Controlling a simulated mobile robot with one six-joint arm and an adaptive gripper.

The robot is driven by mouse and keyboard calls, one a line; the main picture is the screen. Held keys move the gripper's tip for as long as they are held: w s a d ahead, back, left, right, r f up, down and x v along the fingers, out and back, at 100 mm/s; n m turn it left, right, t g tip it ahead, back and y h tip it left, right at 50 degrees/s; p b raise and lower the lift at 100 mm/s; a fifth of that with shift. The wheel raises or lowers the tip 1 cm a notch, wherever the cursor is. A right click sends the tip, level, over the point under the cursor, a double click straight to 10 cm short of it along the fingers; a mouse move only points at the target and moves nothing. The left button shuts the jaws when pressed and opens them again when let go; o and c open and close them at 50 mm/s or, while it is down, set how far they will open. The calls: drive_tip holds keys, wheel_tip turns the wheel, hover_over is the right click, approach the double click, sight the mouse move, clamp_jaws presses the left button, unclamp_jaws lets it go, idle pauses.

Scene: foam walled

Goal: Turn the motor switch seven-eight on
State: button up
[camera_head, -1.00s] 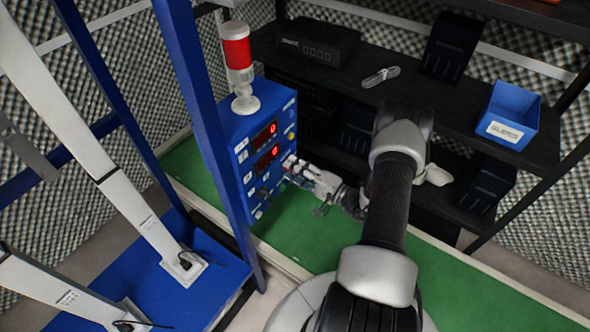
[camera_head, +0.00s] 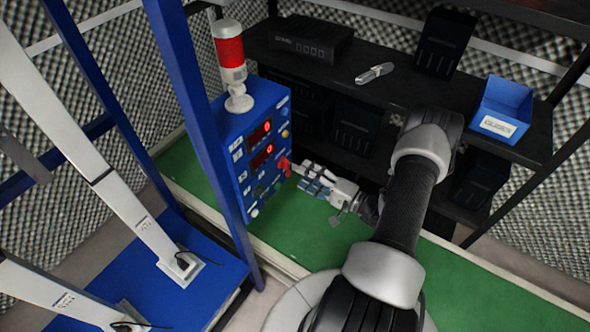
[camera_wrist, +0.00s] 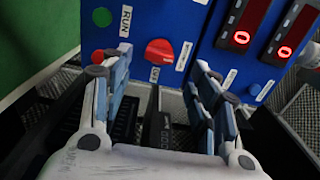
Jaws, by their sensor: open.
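The blue control panel (camera_head: 250,150) carries two red digital displays, each reading 0. A red rotary knob (camera_head: 284,163) sits low on its right side. In the wrist view the knob (camera_wrist: 160,52) has an OFF label below it and a RUN label to its upper left; I cannot tell clearly which way it points. No number "seven-eight" is readable. My gripper (camera_head: 306,176) is just right of the panel, apart from the knob. In the wrist view my gripper (camera_wrist: 163,60) is open and empty, its fingers either side of the knob in the picture.
A green button (camera_wrist: 102,17) is left of RUN. A red and white signal tower (camera_head: 230,60) stands on the panel. A blue frame post (camera_head: 195,110) stands close on its left. Black shelves (camera_head: 380,90) hold a blue bin (camera_head: 505,110). The green surface (camera_head: 310,225) below looks clear.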

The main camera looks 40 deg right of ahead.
drive_tip(key=v, duration=0.5)
drive_tip(key=shift+s, duration=0.15)
idle(0.3)
